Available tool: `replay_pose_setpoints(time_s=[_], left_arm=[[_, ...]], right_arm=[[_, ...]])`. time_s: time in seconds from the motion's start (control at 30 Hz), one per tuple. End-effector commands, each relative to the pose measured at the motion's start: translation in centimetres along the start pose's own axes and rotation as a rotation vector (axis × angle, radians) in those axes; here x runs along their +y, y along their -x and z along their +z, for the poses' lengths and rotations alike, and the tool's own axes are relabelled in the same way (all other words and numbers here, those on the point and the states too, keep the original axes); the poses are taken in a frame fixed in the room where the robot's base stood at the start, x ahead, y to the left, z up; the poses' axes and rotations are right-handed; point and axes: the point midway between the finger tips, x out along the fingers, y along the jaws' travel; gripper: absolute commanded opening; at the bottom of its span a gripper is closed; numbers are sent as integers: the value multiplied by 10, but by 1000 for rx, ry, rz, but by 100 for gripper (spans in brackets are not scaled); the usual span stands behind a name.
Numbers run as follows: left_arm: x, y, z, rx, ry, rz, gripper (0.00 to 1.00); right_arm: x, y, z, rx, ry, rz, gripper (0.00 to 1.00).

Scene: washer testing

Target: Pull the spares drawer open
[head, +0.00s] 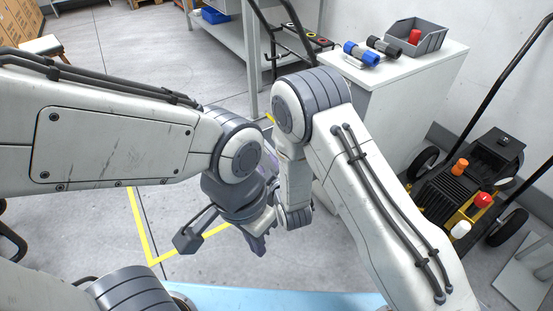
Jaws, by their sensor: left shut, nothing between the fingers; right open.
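No spares drawer can be made out. A white cabinet (400,108) stands right of centre, and its lower front is hidden behind my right arm. Neither gripper is seen touching the cabinet.
On the cabinet top are a blue cylinder tool (361,53), a dark one (384,46) and a grey bin (418,36) with a red item. A black-and-yellow wheeled machine (462,180) stands at right. A grey bench (222,42) is behind.

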Motion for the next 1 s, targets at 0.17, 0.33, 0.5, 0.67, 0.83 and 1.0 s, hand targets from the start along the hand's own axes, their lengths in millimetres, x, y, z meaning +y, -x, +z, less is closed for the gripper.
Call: replay_pose_setpoints(time_s=[0.17,0.33,0.5,0.67,0.83,1.0], left_arm=[[1,8,0,0,0,0,0],[1,9,0,0,0,0,0],[1,9,0,0,0,0,0],[1,9,0,0,0,0,0],[1,9,0,0,0,0,0],[1,9,0,0,0,0,0]], right_arm=[[19,18,5,-3,-1,1,50],[24,24,6,1,-1,0,50],[24,25,6,1,-1,-1,50],[24,24,5,-1,-3,-4,50],[24,27,-8,-44,-48,-59,50],[23,51,-38,-182,-167,-209,50]])
